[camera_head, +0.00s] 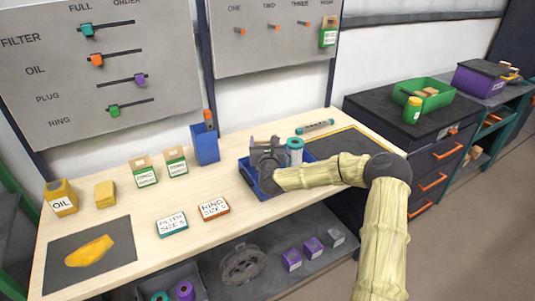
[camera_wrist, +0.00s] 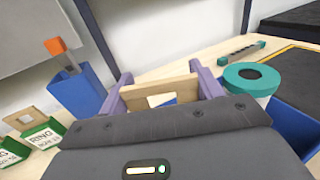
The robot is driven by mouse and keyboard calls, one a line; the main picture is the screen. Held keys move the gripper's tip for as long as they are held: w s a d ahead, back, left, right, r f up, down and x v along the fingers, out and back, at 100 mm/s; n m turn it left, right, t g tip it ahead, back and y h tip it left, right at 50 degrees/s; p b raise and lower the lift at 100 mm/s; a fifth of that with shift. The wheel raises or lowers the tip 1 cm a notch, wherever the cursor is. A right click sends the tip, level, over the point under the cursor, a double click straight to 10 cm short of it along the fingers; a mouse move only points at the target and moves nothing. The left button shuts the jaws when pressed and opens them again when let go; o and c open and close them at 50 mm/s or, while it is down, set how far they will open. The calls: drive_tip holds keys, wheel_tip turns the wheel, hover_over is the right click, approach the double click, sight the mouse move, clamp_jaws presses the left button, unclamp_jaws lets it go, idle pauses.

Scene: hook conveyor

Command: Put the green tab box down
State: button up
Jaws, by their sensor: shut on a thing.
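My gripper (camera_head: 267,150) is over the blue tray (camera_head: 247,176) on the wooden table. In the wrist view its purple fingers (camera_wrist: 160,88) are shut on a tan tab with a hole, the top of the held tab box (camera_wrist: 180,84). The box's body is hidden behind my gripper, so its green colour and whether it touches the tray floor cannot be told. A teal and white roll (camera_head: 295,150) stands beside my gripper, on the right side of the tray; it also shows in the wrist view (camera_wrist: 250,80).
Two green tab boxes (camera_head: 145,173) (camera_head: 176,162) stand left of the blue bin (camera_head: 205,146). Another green tab box (camera_head: 328,33) hangs on the pegboard. Teal and orange label blocks (camera_head: 172,223) (camera_head: 214,209) lie in front. A dark mat (camera_head: 355,149) lies right of the tray.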

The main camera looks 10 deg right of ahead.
drive_tip(key=shift+s+a+f, duration=0.1)
drive_tip(key=shift+a+f, duration=0.1)
drive_tip(key=shift+f, duration=0.05)
drive_tip(key=shift+d, duration=0.3)
wheel_tip(320, 180, down, 4)
drive_tip(key=shift+r, duration=0.25)
drive_tip(key=shift+f, duration=0.1)
drive_tip(key=shift+f, duration=0.1)
drive_tip(key=o, duration=1.2)
drive_tip(key=shift+o, duration=0.2)
